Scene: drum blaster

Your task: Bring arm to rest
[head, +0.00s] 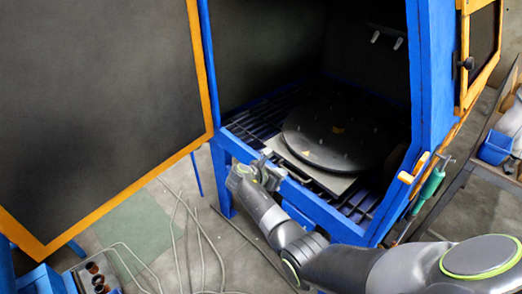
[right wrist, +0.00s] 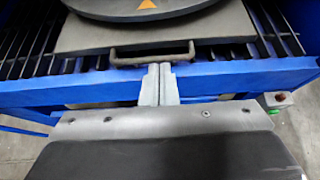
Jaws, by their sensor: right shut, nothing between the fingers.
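My right gripper (head: 264,165) is at the front edge of the blue blast cabinet (head: 320,210), at its left part. In the right wrist view the fingers (right wrist: 158,84) are together and empty, with their tips close to the handle (right wrist: 152,58) of a grey tray. Whether they touch the handle cannot be told. The tray (head: 346,185) lies on the dark grate and carries a round black turntable (head: 333,138) with an orange triangle mark. My left gripper is not in view.
The cabinet's large door (head: 100,95), dark with an orange frame, stands open at left. An orange handle (head: 413,168) and green tool (head: 428,190) are at the right post. Hoses (head: 190,235) lie on the floor. A shelf with a blue bin (head: 494,148) stands at far right.

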